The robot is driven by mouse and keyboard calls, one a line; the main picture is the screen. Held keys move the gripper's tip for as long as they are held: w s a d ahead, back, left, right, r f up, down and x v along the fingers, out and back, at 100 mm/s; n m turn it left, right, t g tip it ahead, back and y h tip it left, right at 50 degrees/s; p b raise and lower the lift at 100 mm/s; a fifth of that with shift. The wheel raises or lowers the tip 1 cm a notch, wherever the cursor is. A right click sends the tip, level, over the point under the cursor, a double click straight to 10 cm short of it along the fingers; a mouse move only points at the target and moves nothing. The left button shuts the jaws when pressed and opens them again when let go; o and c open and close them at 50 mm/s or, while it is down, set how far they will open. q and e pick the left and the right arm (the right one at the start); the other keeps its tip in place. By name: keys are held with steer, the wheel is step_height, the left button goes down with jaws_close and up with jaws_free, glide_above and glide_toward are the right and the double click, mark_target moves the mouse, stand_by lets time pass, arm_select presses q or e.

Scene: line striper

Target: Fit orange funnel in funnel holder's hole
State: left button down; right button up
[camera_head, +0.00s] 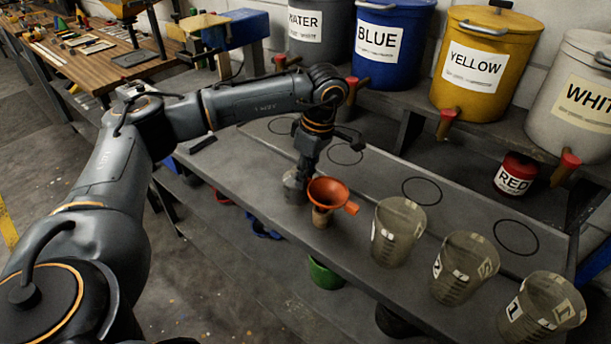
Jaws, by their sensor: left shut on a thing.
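The orange funnel (328,191) is at the near edge of the grey bench, with its wide mouth facing up and an orange tab sticking out to the right. A tan piece (321,217) shows directly under the funnel; I cannot tell whether it is its spout or part of a holder. My left gripper (299,188) points down at the funnel's left side and is shut on the funnel. Its fingertips are partly hidden. I cannot clearly make out the funnel holder or its hole. My right gripper is not in view.
Several clear numbered cups, one of them (398,231), line the bench's near edge right of the funnel. Black circles mark the bench (462,215) behind them. A small red pot (515,174) and large labelled buckets, including a yellow one (484,62), stand at the back.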

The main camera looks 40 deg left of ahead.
arm_select(q)
steer(key=shift+r+p, duration=1.2)
steer(key=shift+r, duration=0.9)
steer(key=shift+r, duration=0.1)
steer(key=shift+r+p, duration=0.3)
steer(key=shift+r, duration=0.1)
steer(key=shift+f, duration=0.1)
steer(key=shift+a+f+h+b, duration=0.15)
steer(key=shift+f+h+b, duration=0.15)
steer(key=shift+f+b, duration=0.25)
steer(key=shift+w+a+f+m+t+h+b, duration=0.15)
steer(key=shift+a+f+m+t+h+b, duration=0.25)
steer(key=shift+b, duration=0.5)
steer(key=shift+f+m, duration=0.15)
steer(key=shift+m, duration=0.15)
